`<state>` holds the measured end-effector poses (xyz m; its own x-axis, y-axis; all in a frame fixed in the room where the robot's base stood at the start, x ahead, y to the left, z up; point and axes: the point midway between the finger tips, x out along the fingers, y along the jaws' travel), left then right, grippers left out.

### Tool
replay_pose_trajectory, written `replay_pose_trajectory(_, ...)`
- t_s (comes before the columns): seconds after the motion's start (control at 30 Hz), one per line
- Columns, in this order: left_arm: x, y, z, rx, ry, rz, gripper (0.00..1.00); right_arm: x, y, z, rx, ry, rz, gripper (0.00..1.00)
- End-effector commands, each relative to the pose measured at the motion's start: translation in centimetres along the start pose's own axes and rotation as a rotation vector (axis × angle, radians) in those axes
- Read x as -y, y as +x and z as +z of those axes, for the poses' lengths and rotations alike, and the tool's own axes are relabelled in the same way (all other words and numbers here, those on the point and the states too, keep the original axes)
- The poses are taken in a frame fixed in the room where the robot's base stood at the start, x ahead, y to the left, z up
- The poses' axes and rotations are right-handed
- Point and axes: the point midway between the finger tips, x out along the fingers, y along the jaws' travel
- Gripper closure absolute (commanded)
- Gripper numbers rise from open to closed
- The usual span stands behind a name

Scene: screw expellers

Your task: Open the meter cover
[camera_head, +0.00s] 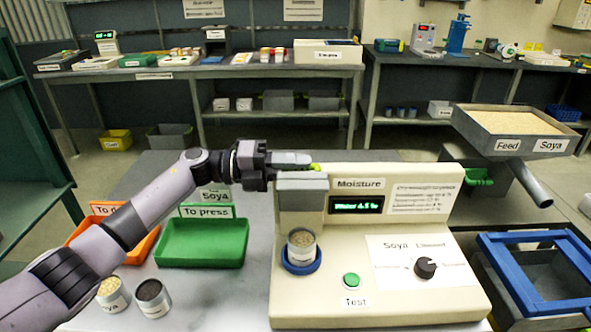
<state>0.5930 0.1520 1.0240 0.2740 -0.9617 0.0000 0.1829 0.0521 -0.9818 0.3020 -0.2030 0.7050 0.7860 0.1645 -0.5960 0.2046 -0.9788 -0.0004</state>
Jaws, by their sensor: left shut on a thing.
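The cream moisture meter (464,268) stands on the grey table right of centre, with a lit display. Its grey cover (302,198) stands raised at the meter's upper left, above the cup well. A cup of pale grain (301,243) sits in the blue ring below the cover, open to view. My left gripper (312,163) reaches in from the left at the top of the cover. It is shut on the cover, by a yellow-green bit at its tips; the exact grip is partly hidden. My right gripper is not in view.
A green "To press" tray (203,262) and an orange tray (142,246) lie left of the meter. Two small cups (112,294) and (152,297) stand in front of them. A Feed/Soya hopper (480,137) rises at right, above a blue-framed bin (497,273).

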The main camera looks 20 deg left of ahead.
Motion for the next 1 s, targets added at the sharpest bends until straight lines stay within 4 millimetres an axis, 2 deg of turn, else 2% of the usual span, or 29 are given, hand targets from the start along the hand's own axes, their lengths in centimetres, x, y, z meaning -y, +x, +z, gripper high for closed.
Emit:
replay_pose_trajectory(0.53,0.32,0.01,0.32,0.005,0.007,-0.006,1.00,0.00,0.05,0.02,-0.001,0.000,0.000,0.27)
replay_pose_trajectory(0.57,0.32,0.00,0.32,0.005,0.007,-0.006,0.78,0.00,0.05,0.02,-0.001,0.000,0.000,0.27)
replay_pose_trajectory(0.6,0.32,0.00,0.32,0.005,0.007,-0.006,0.65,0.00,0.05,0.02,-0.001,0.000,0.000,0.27)
replay_pose_trajectory(0.63,0.31,0.00,0.31,0.005,0.007,-0.006,0.60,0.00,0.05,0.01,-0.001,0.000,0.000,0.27)
replay_pose_trajectory(1.0,-0.19,0.00,0.11,0.001,0.000,0.002,0.60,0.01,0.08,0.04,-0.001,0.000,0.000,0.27)
